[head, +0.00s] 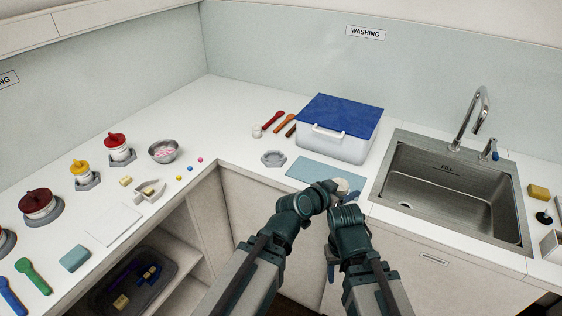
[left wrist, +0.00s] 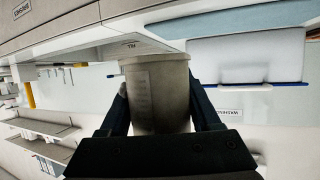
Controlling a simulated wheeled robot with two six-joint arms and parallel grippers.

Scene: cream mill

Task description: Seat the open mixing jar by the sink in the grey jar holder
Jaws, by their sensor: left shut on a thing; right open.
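The open mixing jar (head: 342,186) is a small pale cup, mostly hidden by my arms in the head view. The grey jar holder (head: 273,158) is an empty hexagonal ring on the counter, left of the mat and apart from the jar. My right gripper (head: 331,271) is open and low in front of the cabinet, partly hidden by its arm.
A blue-lidded box (head: 338,146) stands behind the mat. Red and orange utensils (head: 279,122) lie left of it. The sink (head: 452,190) is to the right. A metal bowl (head: 163,151) and red-lidded jars stand on the left counter. Counter around the holder is mostly clear.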

